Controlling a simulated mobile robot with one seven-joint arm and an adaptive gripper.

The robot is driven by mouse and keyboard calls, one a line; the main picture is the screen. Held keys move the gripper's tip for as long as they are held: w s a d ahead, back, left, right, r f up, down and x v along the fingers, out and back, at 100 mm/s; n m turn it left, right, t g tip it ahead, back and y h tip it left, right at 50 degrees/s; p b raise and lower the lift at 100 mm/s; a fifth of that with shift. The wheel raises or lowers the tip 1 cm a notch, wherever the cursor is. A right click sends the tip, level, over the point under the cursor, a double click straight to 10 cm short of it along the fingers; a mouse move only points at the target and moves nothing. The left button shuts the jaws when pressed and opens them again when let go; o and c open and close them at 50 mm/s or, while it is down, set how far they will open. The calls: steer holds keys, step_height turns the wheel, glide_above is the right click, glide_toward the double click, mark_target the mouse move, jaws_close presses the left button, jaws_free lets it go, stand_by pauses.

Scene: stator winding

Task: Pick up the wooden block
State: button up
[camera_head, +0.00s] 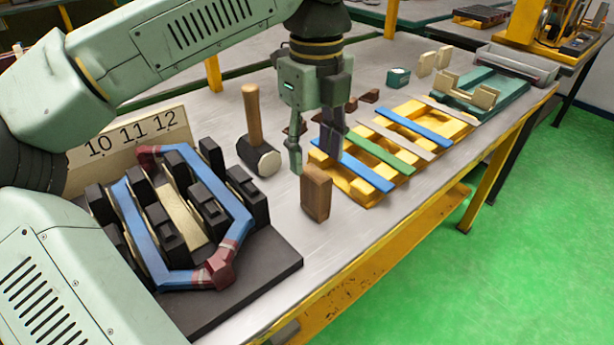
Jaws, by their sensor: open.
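The wooden block (316,194) is brown and stands upright on the grey table, near its front edge. My gripper (314,162) points down just above and behind the block, with its fingers apart. One finger is to the upper left of the block and the other to its upper right. Nothing shows between the fingers. I cannot tell from this single view whether a finger touches the block.
A mallet (257,140) stands left of my gripper. The stator fixture (185,215) with blue coils fills the left. A yellow rack (367,187) with coloured strips lies close on the right. A teal holder (480,92) is farther right. The table's front edge is near the block.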

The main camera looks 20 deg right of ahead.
mark_target(315, 175)
steer(key=f, duration=0.4)
steer(key=shift+s, duration=0.25)
steer(key=shift+w+d+f+p, duration=0.1)
steer(key=shift+f+p, duration=0.45)
steer(key=shift+f, duration=1)
steer(key=shift+d+f+p, duration=0.1)
steer(key=shift+f+p, duration=0.45)
steer(key=shift+f, duration=0.95)
steer(key=shift+c, duration=0.2)
jaws_close()
